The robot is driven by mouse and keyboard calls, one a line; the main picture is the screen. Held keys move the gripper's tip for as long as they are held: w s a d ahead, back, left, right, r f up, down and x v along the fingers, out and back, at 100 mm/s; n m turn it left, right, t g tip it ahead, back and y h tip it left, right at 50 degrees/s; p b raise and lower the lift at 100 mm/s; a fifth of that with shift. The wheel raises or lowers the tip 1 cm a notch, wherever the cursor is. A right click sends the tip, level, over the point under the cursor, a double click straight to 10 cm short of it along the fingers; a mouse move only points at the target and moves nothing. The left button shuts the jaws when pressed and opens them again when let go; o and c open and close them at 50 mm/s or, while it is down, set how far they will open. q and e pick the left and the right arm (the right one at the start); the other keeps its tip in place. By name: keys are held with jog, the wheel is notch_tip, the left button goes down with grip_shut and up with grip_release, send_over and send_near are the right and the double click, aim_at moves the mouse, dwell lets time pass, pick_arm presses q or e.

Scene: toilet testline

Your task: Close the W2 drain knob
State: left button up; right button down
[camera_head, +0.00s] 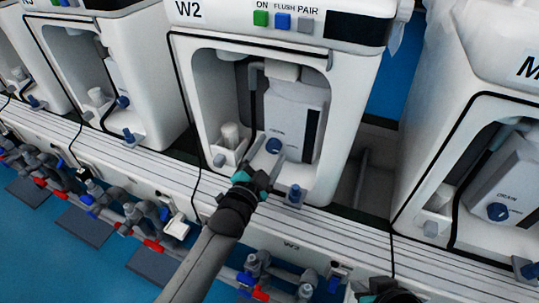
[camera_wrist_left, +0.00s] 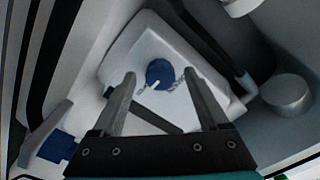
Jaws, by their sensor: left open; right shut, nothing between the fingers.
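The W2 unit (camera_head: 180,70) stands in the middle of the head view, with a grey-white tank (camera_head: 296,110) in its open bay. In the left wrist view the same knob (camera_wrist_left: 159,73) shows a white pointer mark. My left gripper (camera_head: 265,155) is open just in front of this knob. In the left wrist view its fingers appear on either side of the knob; contact is not visible. My right gripper (camera_head: 385,291) is partly visible at the bottom edge, shut.
A white cup-like part (camera_head: 230,134) stands left of the tank. Similar units flank W2. Grey pipes with red and blue fittings (camera_head: 153,245) run below.

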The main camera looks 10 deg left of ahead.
pick_arm(q)
jog(key=shift+w, duration=0.1)
jog(key=shift+c, duration=0.2)
grip_shut()
dwell(0.5)
